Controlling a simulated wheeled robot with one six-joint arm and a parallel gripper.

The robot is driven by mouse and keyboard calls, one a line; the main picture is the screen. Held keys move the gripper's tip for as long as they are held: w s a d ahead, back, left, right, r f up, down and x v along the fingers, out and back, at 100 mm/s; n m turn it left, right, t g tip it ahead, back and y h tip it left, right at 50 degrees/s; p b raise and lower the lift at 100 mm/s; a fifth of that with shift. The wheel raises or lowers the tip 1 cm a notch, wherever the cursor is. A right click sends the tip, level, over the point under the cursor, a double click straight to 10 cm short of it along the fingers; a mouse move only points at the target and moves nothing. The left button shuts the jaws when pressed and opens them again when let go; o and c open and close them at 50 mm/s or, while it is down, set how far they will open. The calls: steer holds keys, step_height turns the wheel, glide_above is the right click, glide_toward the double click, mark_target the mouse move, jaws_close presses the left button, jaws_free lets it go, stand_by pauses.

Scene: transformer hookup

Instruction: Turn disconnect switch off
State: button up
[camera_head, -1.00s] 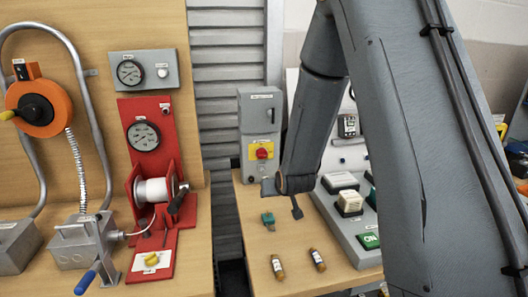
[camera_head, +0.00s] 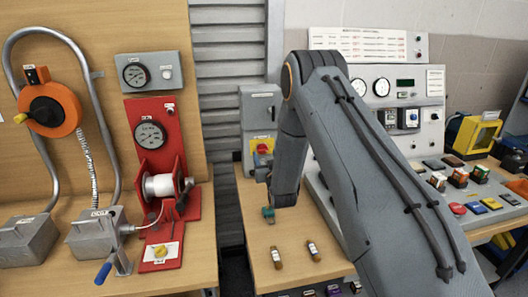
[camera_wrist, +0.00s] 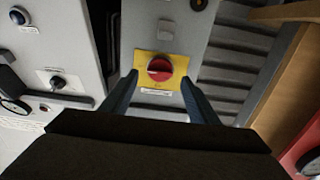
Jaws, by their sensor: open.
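The disconnect switch is a grey box (camera_head: 259,108) with a yellow plate and a red rotary knob (camera_head: 262,149), on the wooden bench in the middle of the head view. In the wrist view the red knob (camera_wrist: 160,69) sits on its yellow plate (camera_wrist: 172,83), with a white label beside it. My gripper (camera_wrist: 159,77) is open, its two dark blue fingers on either side of the plate in that view. The knob shows between the fingertips, and I cannot tell whether they touch it. In the head view my arm hides most of the gripper.
A small green item (camera_head: 268,214) and two small brown cylinders (camera_head: 277,257) lie on the bench. A sloped control panel (camera_head: 445,205) with buttons is at the right. A red winch stand (camera_head: 160,190) is at the left.

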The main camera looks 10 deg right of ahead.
mark_target(263, 151)
steer(key=shift+w+p, duration=0.35)
steer(key=shift+w, duration=1.25)
steer(key=c, duration=1)
steer(key=shift+c, duration=0.2)
